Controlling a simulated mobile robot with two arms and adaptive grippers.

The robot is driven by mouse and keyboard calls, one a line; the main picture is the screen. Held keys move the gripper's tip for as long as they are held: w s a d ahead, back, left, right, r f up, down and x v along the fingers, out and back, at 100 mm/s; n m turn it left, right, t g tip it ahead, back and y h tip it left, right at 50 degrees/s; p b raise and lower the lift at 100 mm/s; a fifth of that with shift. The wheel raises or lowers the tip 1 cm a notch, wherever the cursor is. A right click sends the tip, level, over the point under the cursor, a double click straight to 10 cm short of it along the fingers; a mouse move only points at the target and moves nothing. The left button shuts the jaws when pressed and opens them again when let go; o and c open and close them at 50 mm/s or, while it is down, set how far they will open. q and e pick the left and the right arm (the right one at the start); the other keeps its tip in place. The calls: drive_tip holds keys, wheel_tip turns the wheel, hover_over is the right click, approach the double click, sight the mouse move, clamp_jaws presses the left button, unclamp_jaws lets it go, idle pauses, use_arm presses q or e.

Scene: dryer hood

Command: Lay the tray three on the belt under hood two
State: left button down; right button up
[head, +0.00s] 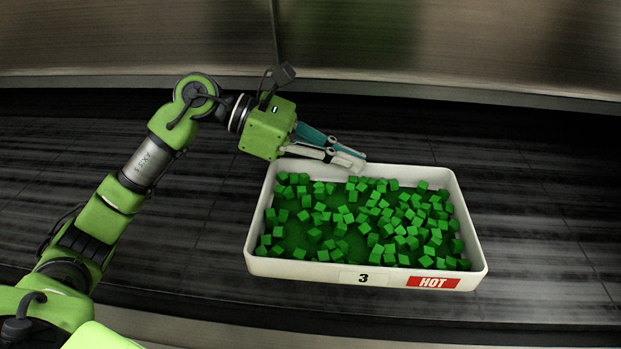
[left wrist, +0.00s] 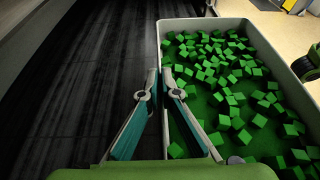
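The tray three (head: 262,230) is a white rectangular tray full of green cubes, with a "3" label and a red HOT label on its front wall. In the head view it is over the dark belt (head: 540,200), near the belt's front edge; I cannot tell whether it rests on it. My left gripper (head: 362,163) is at the tray's back rim. In the left wrist view its fingertips (left wrist: 159,72) are close together, one on each side of the tray's rim (left wrist: 162,35), and look shut on it. My right gripper is not in view.
Steel panels (head: 150,35) with an upright seam between them stand behind the belt; no hood number shows. Bare belt lies left and right of the tray. In the left wrist view a pale floor (left wrist: 285,30) shows beyond the tray.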

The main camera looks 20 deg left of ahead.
use_arm(q)
drive_tip(key=w+a+f, duration=0.1)
drive_tip(key=a+f, duration=0.1)
drive_tip(key=w+a+f+p, duration=0.1)
drive_tip(key=w+a+f, duration=0.1)
drive_tip(key=w+a+f+p, duration=0.1)
drive_tip(key=w+a+f, duration=0.1)
drive_tip(key=shift+a+f, duration=0.35)
drive_tip(key=shift+w+a+f, duration=0.1)
drive_tip(key=shift+a+f, duration=0.05)
drive_tip(key=shift+f, duration=0.1)
wheel_tip(320, 180, down, 3)
drive_tip(key=shift+r+p, duration=0.1)
drive_tip(key=shift+p, duration=0.9)
drive_tip(key=shift+f, duration=0.25)
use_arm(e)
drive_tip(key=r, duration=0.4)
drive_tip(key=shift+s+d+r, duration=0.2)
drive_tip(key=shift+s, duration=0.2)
